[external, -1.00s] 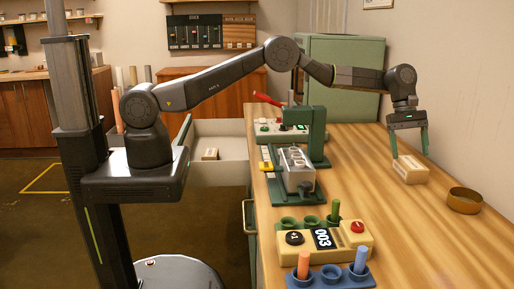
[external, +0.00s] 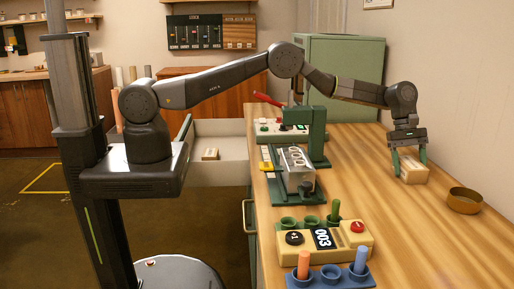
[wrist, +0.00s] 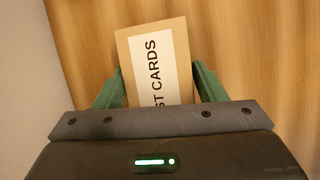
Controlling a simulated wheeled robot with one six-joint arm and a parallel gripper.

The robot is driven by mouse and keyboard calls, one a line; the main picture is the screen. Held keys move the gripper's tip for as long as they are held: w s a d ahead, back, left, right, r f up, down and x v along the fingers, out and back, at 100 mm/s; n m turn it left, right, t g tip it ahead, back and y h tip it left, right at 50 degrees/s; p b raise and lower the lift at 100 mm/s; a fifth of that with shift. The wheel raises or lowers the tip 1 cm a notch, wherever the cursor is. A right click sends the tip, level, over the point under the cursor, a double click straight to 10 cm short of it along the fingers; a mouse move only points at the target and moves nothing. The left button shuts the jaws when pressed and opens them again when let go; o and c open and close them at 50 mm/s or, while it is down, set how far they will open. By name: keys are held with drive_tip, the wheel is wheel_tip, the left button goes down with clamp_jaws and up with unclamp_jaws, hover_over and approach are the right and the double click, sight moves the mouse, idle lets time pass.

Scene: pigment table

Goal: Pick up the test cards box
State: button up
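The test cards box (external: 414,172) is a small tan box on the wooden table at the right. In the wrist view the box (wrist: 151,50) shows a white label reading "ST CARDS"; its near end is hidden behind my gripper's body. My gripper (external: 409,165) is low over the box, with one green finger on each side of it. In the wrist view the fingers (wrist: 158,90) stand apart, with the box between them and small gaps showing beside it.
A brown round dish (external: 464,200) stands just right of the box. A green press (external: 316,140) stands to the left, with a cream control box (external: 323,243) in front. The table between press and box is clear.

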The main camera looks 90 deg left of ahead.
drive_tip(key=c, duration=0.4)
drive_tip(key=shift+o, duration=0.2)
